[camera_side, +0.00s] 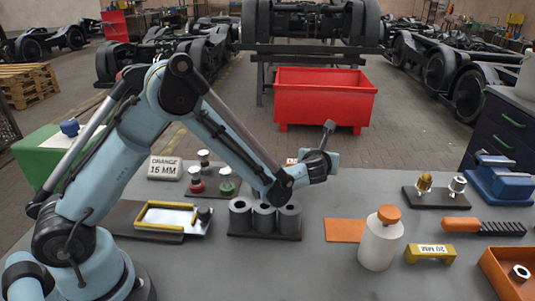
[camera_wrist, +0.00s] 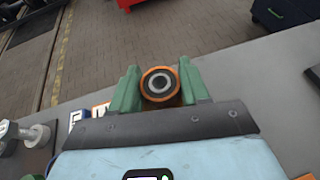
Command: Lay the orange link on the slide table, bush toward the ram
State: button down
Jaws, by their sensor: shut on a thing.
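My gripper (camera_wrist: 160,78) is shut on the orange link (camera_wrist: 147,75). In the side view my gripper (camera_side: 322,163) is raised above the bench, right of and above the grey cylinders, and the held link cannot be made out clearly. What looks like the slide table (camera_side: 168,219) is a bright plate with yellow edges at left.
Several grey hollow cylinders (camera_side: 264,217) stand right of the plate. An "ORANGE 15 MM" sign (camera_side: 165,168) and red and green based posts are behind it. A white bottle (camera_side: 381,245), yellow "20 MM" block (camera_side: 430,253), orange-handled brush (camera_side: 480,226) and blue vise (camera_side: 502,181) are at right.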

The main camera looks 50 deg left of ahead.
jog(key=shift+w+a+f, duration=0.1)
jog(key=shift+f, duration=2)
jog(key=shift+f, duration=0.15)
jog(key=c, duration=0.5)
grip_release()
jog(key=shift+c, duration=0.2)
